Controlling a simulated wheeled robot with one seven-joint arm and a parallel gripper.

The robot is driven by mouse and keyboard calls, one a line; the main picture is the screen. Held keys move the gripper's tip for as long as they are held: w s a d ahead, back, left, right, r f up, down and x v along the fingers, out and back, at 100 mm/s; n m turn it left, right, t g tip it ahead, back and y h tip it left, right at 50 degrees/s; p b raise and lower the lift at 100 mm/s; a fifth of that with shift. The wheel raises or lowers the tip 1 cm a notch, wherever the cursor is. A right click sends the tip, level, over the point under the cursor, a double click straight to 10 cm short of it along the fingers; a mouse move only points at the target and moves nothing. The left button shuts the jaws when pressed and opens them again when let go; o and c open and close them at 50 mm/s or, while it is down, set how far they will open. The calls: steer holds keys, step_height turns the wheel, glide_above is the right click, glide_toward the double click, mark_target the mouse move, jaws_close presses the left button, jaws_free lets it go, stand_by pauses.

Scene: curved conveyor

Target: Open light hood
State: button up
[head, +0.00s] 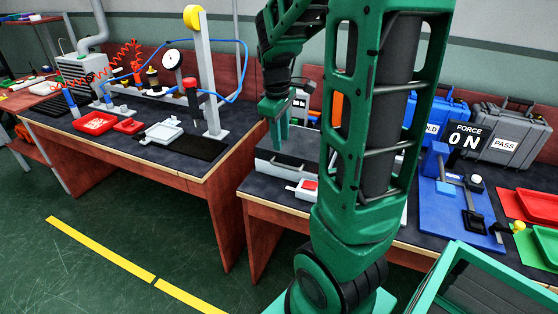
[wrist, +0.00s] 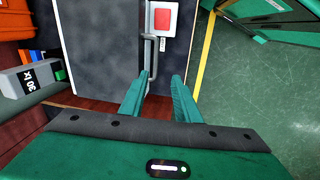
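The light hood (head: 262,163) looks to be the low grey box with a dark top on the bench, left of my arm in the head view. In the wrist view its dark flat top (wrist: 100,45) fills the upper left, with a grey bar handle (wrist: 149,55) along its right edge. My gripper (head: 281,128) points down over the box. In the wrist view its two fingers (wrist: 161,76) are apart and empty. The handle's near end is close to the left fingertip; I cannot tell whether they touch. My arm hides part of the hood's right side in the head view.
A white box with a red panel (wrist: 164,18) sits beside the handle. A grey display block (wrist: 28,78) stands left of the hood. Left is another bench (head: 150,165).

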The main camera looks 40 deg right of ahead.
mark_target(281, 165)
steer(key=shift+n, duration=0.4)
steer(key=f, duration=0.3)
steer(key=w+d+f, duration=0.1)
steer(key=f, duration=0.3)
steer(key=w+d+f, duration=0.1)
steer(key=f, duration=0.3)
steer(key=shift+d, duration=0.25)
jaws_close()
